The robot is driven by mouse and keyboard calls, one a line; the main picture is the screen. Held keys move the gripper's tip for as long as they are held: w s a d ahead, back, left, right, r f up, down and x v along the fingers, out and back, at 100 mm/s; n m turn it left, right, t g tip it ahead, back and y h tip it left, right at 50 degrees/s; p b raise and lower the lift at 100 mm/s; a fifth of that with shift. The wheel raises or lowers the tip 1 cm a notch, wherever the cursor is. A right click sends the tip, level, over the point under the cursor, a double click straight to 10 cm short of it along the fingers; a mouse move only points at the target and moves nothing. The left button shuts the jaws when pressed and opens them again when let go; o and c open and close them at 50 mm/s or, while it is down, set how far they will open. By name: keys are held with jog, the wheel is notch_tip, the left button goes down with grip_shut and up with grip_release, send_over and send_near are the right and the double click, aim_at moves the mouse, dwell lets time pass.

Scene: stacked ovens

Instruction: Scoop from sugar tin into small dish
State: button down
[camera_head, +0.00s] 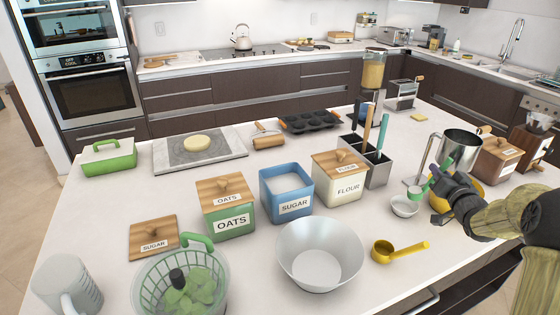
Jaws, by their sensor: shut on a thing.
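The blue sugar tin (294,207), labelled SUGAR, stands open in the middle of the island with white sugar (286,182) inside. Its wooden lid (146,246) lies on the counter at the left. A small clear dish (404,207) stands right of the tins. My dark gripper (440,184) is at the right, shut on a green scoop (424,188), which is partly hidden by the fingers. The scoop's end is just above and right of the small dish. I cannot tell whether sugar is in the scoop or dish.
A yellow bowl (438,204) is beneath my gripper, and a metal sifter (458,150) stands behind it. A yellow measuring scoop (397,250) and a large white bowl (307,262) are in front. The flour tin (338,187) and utensil holder (378,170) stand behind the dish.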

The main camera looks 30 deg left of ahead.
aim_at(415, 190)
jog(key=n, duration=0.1)
jog(key=a+r+n, duration=0.1)
jog(key=a+n+b, duration=0.1)
jog(key=shift+s+a+r+g+h, duration=0.2)
jog(key=shift+s+r+g+h, duration=0.05)
jog(key=shift+s+g+h, duration=0.05)
jog(key=n+b, duration=0.1)
jog(key=a+b, duration=0.1)
jog(key=a+f+n+b, duration=0.1)
jog(key=shift+s+a+n+h+b, duration=0.25)
jog(key=shift+s+n+h+b, duration=0.05)
jog(key=shift+s+h+b, duration=0.1)
jog(key=s+a+f+n+h+b, duration=0.1)
jog(key=a+n+b, duration=0.4)
jog(key=b, duration=0.6)
jog(key=s+a+f+n+h+b, duration=0.1)
jog(key=a+f+n+h+b, duration=0.2)
jog(key=b, duration=0.9)
jog(key=a+f+n, duration=0.1)
jog(key=a+n, duration=0.1)
jog(key=n, duration=0.1)
jog(key=shift+s, duration=0.35)
